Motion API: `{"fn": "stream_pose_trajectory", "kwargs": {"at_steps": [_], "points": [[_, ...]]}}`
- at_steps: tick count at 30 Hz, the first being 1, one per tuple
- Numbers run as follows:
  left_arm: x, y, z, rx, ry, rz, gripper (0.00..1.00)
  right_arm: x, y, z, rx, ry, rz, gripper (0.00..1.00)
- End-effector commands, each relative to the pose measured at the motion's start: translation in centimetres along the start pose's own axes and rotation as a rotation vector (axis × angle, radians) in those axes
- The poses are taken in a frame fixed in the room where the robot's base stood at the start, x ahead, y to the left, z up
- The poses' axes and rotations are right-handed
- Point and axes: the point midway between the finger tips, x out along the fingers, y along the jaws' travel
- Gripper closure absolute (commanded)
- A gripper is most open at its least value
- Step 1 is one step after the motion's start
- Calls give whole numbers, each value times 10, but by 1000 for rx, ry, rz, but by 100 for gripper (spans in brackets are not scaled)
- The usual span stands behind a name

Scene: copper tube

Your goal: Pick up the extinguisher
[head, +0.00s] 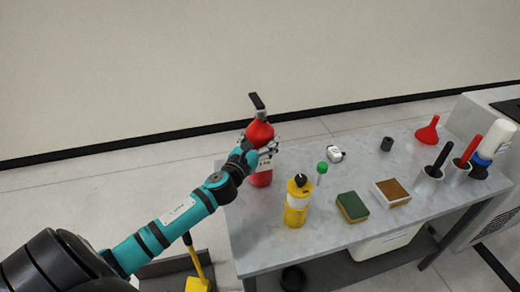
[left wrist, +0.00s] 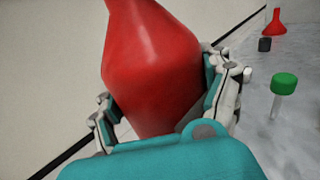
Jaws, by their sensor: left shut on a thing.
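The extinguisher (head: 260,133) is a red bottle with a black top, upright at the left back part of the grey table (head: 290,240). My left gripper (head: 266,152) is shut around its body from the left. In the left wrist view the red extinguisher (left wrist: 152,65) fills the middle, with the fingers of my left gripper (left wrist: 165,110) on both its sides. Its base is partly hidden, so I cannot tell whether it touches the table. My right gripper is not in view.
A yellow bottle (head: 296,210), a green-capped tube (head: 321,170), a sponge (head: 352,207) and a small white item (head: 336,154) stand near the extinguisher. A red funnel (head: 428,133) and several holders are at the right. The wall (head: 200,60) is behind.

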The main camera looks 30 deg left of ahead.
Motion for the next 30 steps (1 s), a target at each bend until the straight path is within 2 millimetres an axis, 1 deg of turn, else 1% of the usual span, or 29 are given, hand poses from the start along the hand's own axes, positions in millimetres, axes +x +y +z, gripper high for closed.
{"fn": "stream_pose_trajectory", "kwargs": {"at_steps": [1, 4, 5, 6, 7, 13, 16, 23, 27, 28, 30], "points": [[0, 0, 0, 0, 0, 0, 65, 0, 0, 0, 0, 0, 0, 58], [0, 0, 0, 0, 0, 0, 78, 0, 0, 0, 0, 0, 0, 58], [0, 0, 0, 0, 0, 0, 80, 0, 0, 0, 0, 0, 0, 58], [0, 0, 0, 0, 0, 0, 80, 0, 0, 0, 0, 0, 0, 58], [1, 0, 6, 2, -11, -1, 80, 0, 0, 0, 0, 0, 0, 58], [1, 0, 6, 2, -10, -1, 80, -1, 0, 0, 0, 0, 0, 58], [1, 0, 10, 2, -11, -1, 80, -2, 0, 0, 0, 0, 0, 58], [1, 0, 29, 4, -13, -3, 80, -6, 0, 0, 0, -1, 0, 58], [1, 0, 43, 5, -14, -3, 80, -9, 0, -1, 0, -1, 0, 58], [0, 0, 44, 4, -12, -3, 80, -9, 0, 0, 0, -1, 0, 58], [-10, -3, 41, 2, -9, -3, 80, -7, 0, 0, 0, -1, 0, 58]]}}
